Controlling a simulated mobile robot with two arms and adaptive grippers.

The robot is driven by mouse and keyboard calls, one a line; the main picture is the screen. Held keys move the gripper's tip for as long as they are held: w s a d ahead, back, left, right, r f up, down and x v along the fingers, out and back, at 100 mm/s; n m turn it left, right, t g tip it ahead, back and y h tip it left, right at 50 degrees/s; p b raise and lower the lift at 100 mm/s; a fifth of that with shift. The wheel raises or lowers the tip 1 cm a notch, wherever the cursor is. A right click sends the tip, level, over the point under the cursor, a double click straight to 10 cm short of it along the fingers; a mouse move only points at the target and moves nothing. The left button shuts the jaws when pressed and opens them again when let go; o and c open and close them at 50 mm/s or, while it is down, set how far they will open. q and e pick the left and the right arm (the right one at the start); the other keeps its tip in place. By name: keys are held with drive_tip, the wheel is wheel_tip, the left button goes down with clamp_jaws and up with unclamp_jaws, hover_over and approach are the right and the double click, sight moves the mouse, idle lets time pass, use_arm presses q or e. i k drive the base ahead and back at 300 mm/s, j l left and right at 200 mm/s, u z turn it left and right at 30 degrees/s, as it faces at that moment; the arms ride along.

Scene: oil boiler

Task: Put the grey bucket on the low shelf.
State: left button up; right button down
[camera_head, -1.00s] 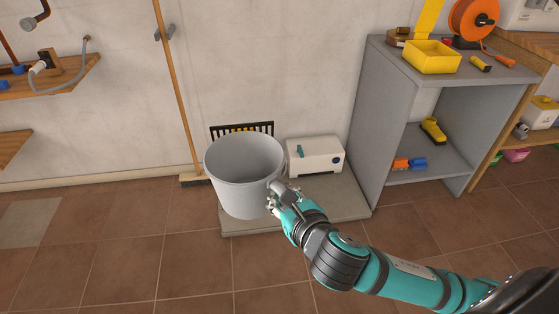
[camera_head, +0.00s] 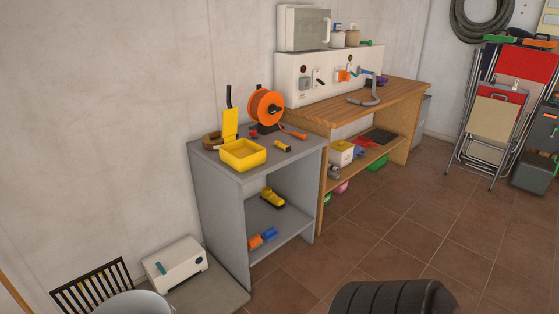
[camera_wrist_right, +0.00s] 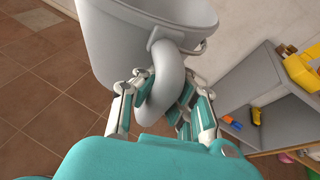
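The grey bucket (camera_head: 140,304) shows only as a pale rim at the bottom left of the head view. In the right wrist view the bucket (camera_wrist_right: 115,40) fills the top, with its thick loop handle (camera_wrist_right: 160,85) towards me. My right gripper (camera_wrist_right: 160,100) has its fingers on both sides of the handle and is shut on it. A grey shelf unit (camera_head: 215,195) stands in the middle of the head view. Its lower shelf (camera_head: 285,225) holds a yellow tool and orange and blue pieces. My left gripper is in neither current view.
A yellow bin (camera_head: 242,155) and an orange reel (camera_head: 265,107) sit on the unit's top. A white box (camera_head: 175,265) stands on a low grey slab (camera_head: 225,295) left of the unit. A wooden workbench (camera_head: 390,100) adjoins it. Tiled floor at right is open.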

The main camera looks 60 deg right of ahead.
sight(293, 225)
drive_tip(key=l+z, duration=0.1)
drive_tip(key=l, duration=0.5)
drive_tip(key=i+l, duration=0.1)
drive_tip(key=l, duration=0.45)
drive_tip(key=l+z, duration=0.15)
drive_tip(key=l, duration=0.45)
drive_tip(key=i+l, duration=0.1)
drive_tip(key=l, duration=0.45)
drive_tip(key=i+l+z, duration=0.15)
drive_tip(key=l, duration=0.4)
drive_tip(key=k, duration=0.05)
